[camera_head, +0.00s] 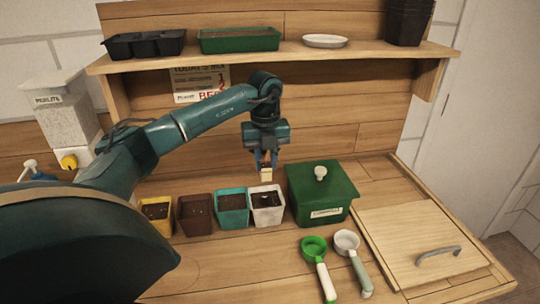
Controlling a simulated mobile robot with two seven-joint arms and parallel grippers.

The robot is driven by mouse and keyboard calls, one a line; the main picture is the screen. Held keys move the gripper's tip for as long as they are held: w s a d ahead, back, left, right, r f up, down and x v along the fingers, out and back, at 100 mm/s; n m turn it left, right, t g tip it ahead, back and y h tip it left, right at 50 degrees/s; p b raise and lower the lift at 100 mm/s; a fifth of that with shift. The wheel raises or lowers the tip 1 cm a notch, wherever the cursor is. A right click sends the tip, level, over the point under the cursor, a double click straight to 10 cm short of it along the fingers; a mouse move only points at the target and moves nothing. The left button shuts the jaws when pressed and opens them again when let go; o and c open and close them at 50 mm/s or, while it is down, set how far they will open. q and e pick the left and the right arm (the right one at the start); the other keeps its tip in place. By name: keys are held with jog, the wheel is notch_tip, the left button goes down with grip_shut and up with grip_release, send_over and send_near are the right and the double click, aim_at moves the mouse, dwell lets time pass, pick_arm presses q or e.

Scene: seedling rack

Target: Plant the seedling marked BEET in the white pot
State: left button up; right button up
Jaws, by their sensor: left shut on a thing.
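The white pot (267,211) stands on the bench at the right end of a row of pots, filled with dark soil with a few pale specks. My left gripper (267,165) points down above the pot and is shut on a small pale block (266,174). The block is apart from the soil. No lettering or leaves can be made out on it, so I cannot tell whether it is the BEET seedling. My right gripper is not in view.
Yellow (159,224), brown (195,226) and teal (232,220) pots stand left of the white one. A green lidded bin (318,196) stands close on its right. Green (314,248) and grey (347,244) scoops lie in front. A shelf (270,57) spans above.

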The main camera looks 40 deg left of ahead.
aim_at(266, 179)
pick_arm(q)
jog(key=shift+f+b, duration=0.35)
jog(key=shift+f, duration=0.05)
jog(key=shift+s+f+b, duration=0.1)
jog(key=shift+f+b, duration=0.45)
jog(key=shift+f, duration=0.1)
jog(key=shift+f+b, duration=0.55)
jog(key=shift+f, duration=0.05)
jog(key=shift+f+b, duration=0.75)
jog(key=shift+f, duration=0.6)
notch_tip(266, 179, down, 2)
jog(key=shift+f+b, duration=0.2)
jog(key=shift+b, duration=0.7)
jog(key=shift+f+b, duration=0.45)
jog(key=shift+f, duration=0.5)
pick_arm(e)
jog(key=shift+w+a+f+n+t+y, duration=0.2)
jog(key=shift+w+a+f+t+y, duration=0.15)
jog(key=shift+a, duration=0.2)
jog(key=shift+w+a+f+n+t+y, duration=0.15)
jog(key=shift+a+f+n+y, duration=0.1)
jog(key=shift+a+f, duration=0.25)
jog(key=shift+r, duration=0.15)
